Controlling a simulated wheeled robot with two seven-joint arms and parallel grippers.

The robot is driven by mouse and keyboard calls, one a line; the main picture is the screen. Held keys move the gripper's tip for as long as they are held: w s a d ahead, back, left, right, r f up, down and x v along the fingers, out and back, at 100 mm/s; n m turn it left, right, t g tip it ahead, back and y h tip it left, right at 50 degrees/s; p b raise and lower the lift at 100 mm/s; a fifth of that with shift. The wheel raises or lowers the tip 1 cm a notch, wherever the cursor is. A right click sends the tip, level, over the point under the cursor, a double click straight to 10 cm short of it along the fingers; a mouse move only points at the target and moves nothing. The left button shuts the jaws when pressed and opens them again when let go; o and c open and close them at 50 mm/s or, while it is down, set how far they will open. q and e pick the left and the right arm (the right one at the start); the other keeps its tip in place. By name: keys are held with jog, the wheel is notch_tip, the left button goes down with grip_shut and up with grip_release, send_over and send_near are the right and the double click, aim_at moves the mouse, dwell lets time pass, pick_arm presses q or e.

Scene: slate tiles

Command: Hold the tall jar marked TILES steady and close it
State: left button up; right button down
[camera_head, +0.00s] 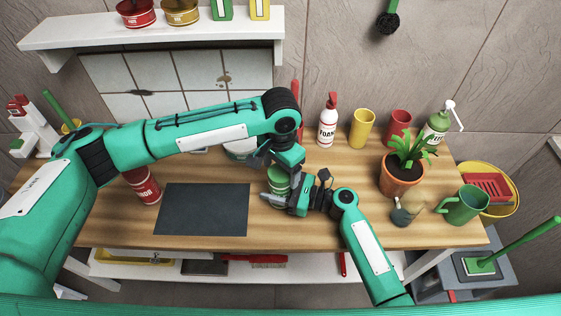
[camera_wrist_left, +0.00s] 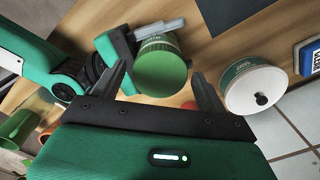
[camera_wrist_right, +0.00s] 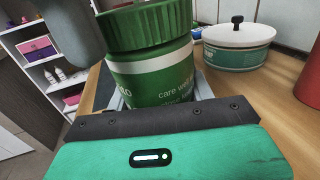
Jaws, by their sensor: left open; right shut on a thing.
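A green jar (camera_head: 279,184) with a white-and-green label stands upright near the middle of the table. A ribbed green lid (camera_wrist_right: 150,25) sits on top of it; I cannot tell how tight it is. The label shows in the right wrist view, but I cannot read TILES on it. My right gripper (camera_head: 279,200) is shut on the jar's body from the right side. My left gripper (camera_head: 280,166) is open above the jar, pointing down. In the left wrist view the round lid top (camera_wrist_left: 160,72) lies between and beyond its fingers, apparently apart from them.
A white lidded pot (camera_wrist_left: 255,88) stands just behind the jar. A dark mat (camera_head: 203,209) lies left, beside a red can (camera_head: 143,186). A potted plant (camera_head: 402,172), a green mug (camera_head: 463,205), cups and bottles stand to the right.

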pick_arm(q)
jog(key=c, duration=1)
jog(key=shift+c, duration=0.2)
jog(key=o, duration=1.2)
jog(key=shift+c, duration=0.2)
jog(key=shift+r, duration=0.1)
notch_tip(320, 180, up, 12)
